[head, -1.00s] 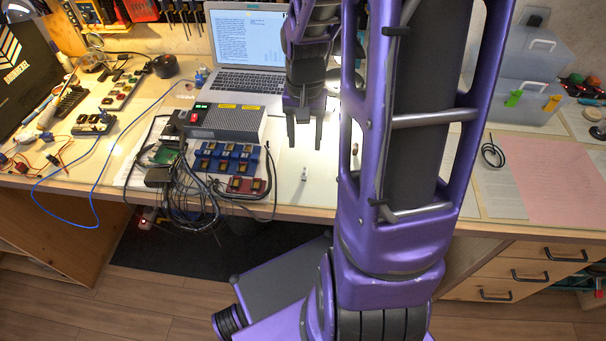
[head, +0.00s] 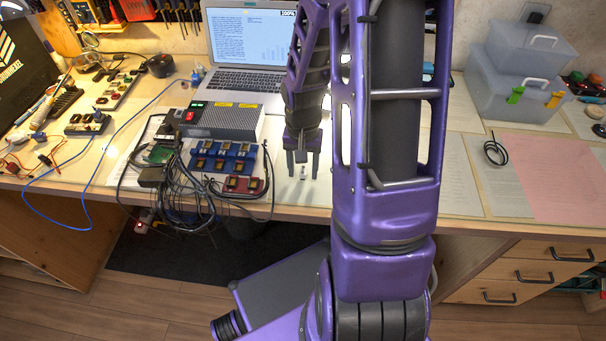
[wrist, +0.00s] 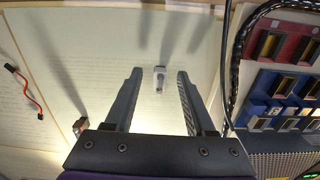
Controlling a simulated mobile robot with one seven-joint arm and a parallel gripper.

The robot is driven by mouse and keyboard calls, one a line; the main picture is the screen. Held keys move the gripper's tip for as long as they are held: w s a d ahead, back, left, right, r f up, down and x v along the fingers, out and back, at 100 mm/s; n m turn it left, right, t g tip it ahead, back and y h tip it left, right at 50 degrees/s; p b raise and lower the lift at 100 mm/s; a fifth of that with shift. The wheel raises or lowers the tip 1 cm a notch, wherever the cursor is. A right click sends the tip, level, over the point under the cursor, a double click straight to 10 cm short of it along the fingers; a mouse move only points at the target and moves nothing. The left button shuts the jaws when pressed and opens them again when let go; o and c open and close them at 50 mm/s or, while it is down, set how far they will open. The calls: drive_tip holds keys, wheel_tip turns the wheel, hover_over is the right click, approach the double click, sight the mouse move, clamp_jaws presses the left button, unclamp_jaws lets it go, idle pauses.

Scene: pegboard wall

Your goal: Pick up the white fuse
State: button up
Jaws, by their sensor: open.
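The white fuse (head: 303,173) is a small pale piece lying on the paper-covered bench near its front edge. Whether the fingertips touch the bench cannot be told.
Left of the gripper stand blue fuse blocks (head: 222,158), a red block (head: 243,185) and a grey power box (head: 223,121) with a bundle of black cables (head: 190,195). A laptop (head: 252,50) is behind. A small object (wrist: 80,126) lies by the left finger in the wrist view.

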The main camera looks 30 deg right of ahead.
clamp_jaws()
drive_tip(key=shift+r, duration=0.15)
